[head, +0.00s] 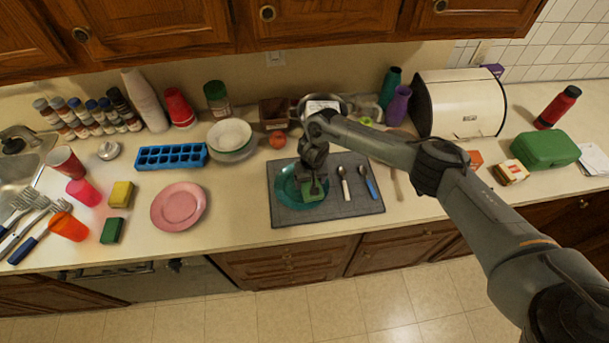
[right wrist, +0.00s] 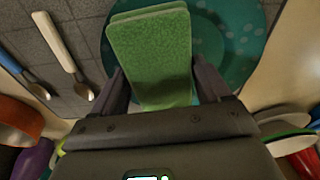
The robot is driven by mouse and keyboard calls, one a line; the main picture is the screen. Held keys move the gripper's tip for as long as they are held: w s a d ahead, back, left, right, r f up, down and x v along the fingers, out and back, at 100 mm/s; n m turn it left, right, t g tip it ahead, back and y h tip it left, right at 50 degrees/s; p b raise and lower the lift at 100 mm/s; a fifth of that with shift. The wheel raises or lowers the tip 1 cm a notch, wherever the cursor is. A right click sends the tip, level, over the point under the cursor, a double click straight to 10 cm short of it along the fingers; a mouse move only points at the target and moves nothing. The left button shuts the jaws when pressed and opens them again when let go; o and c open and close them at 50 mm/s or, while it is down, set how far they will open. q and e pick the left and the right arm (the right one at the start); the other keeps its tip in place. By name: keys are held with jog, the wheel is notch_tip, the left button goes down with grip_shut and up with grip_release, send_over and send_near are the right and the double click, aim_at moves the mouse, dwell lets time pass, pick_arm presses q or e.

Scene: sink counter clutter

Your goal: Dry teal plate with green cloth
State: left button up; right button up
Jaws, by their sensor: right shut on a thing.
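The teal plate (head: 288,187) lies on the grey mat (head: 340,211) near the middle of the counter. My right gripper (head: 314,186) is over the plate and shut on the green cloth (head: 312,196). In the right wrist view the folded green cloth (right wrist: 150,58) sits between the fingers and lies over the teal plate (right wrist: 238,42). I cannot tell whether the cloth touches the plate. The gripper hides part of the plate. My left gripper is not in view.
Two spoons (head: 344,183) lie right of the plate on the mat. A pink plate (head: 178,206) is to the left. Stacked bowls (head: 230,135) and a pan stand behind. A bread box (head: 462,105) is at the back right. The counter's front edge is close to the mat.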

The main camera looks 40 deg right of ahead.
jog(key=shift+s+d, duration=0.25)
jog(key=shift+s, duration=0.1)
jog(key=shift+w+a, duration=0.55)
jog(key=shift+a, duration=0.2)
jog(key=shift+w+a, duration=0.55)
jog(key=shift+a, duration=0.1)
jog(key=shift+w+a+f, duration=0.1)
jog(key=shift+w+a, duration=0.75)
jog(key=shift+a, duration=0.25)
jog(key=shift+w+a, duration=0.2)
jog(key=shift+a, duration=0.05)
